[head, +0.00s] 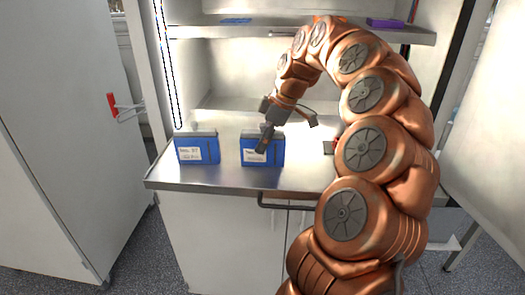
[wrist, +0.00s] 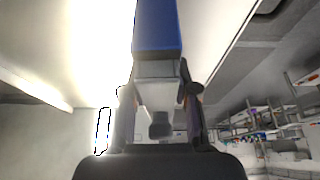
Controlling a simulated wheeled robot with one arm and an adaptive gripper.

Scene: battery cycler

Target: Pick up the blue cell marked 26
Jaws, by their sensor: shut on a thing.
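Two blue cells with white labels stand on the metal counter of the cabinet in the head view. My gripper (head: 266,142) is shut on the right one (head: 275,156), reaching it from above. A finger covers part of its label, so I cannot read its number. In the wrist view my gripper (wrist: 157,96) has its fingers on either side of the cell's pale end, and the blue body (wrist: 157,28) extends beyond. The other blue cell (head: 203,157) stands apart to the left; its small label is hard to read. I cannot tell whether the held cell touches the counter.
The counter (head: 215,180) has a front edge with a dark handle (head: 285,206) below it. A shelf (head: 270,33) above carries a purple box (head: 385,23) and a flat blue item (head: 236,21). An open cabinet door (head: 60,140) stands at left. The counter between the cells is clear.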

